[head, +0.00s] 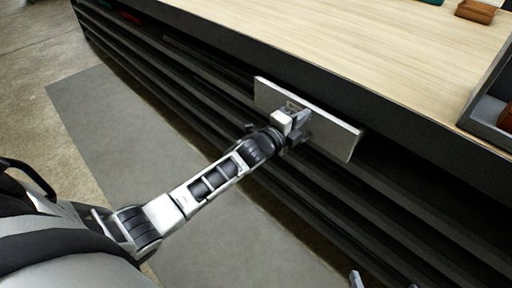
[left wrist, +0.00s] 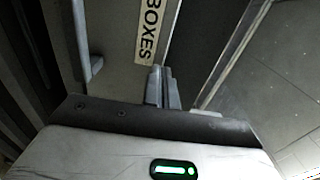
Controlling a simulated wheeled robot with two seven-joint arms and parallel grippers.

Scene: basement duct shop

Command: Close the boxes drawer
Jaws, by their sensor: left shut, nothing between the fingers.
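The boxes drawer shows as a light grey front panel (head: 335,134) under the worktop's edge in the head view. In the left wrist view, the panel bears a white label reading BOXES (left wrist: 149,30) and a pale handle (left wrist: 88,50). My left gripper (head: 299,122) is at the panel's outer face, near its middle. Its fingers (left wrist: 163,88) are shut and empty, close to the label's end; I cannot tell if they touch the panel. How far the drawer stands out is hard to tell. A small grey tip at the head view's bottom edge may be my right gripper (head: 356,279).
The wooden worktop (head: 330,40) runs above the dark shelving (head: 190,85). A dark tray (head: 485,125) and a brown block (head: 476,11) are on top at the right. A grey mat (head: 130,150) lies on the clear floor in front.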

